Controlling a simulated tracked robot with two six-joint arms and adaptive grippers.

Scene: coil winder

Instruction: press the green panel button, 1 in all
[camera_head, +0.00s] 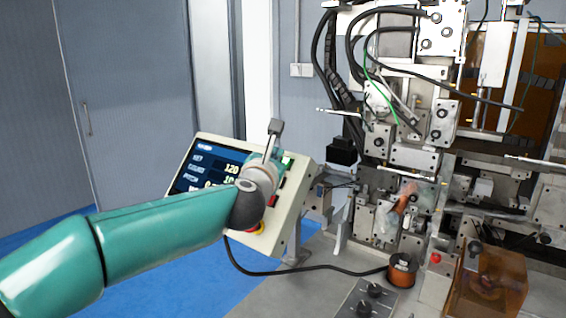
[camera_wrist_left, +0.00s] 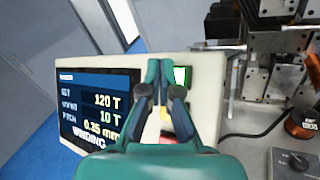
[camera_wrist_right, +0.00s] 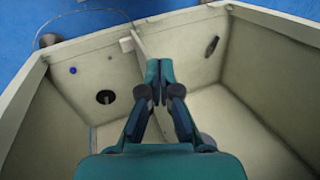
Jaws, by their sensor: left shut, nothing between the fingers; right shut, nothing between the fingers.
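The green button (camera_wrist_left: 181,76) is on the beige control panel (camera_wrist_left: 209,85), right of its screen (camera_wrist_left: 100,110), in the left wrist view. My left gripper (camera_wrist_left: 160,65) is shut and empty, its tips just left of the green button in that view. I cannot tell whether the tips touch the panel. In the head view my left wrist covers part of the panel (camera_head: 305,178), and the green button (camera_head: 288,161) shows only partly. The screen reads 120 T, 10 T, 0.35 mm and WINDING. My right gripper (camera_wrist_right: 159,68) is shut and empty.
Red and yellow controls (camera_head: 257,229) sit lower on the panel, partly hidden. The coil winder (camera_head: 410,130) stands to the right, with a copper spool (camera_head: 402,271) and a knob box (camera_head: 366,298) in front. A beige open box (camera_wrist_right: 240,125) surrounds the right gripper's view.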

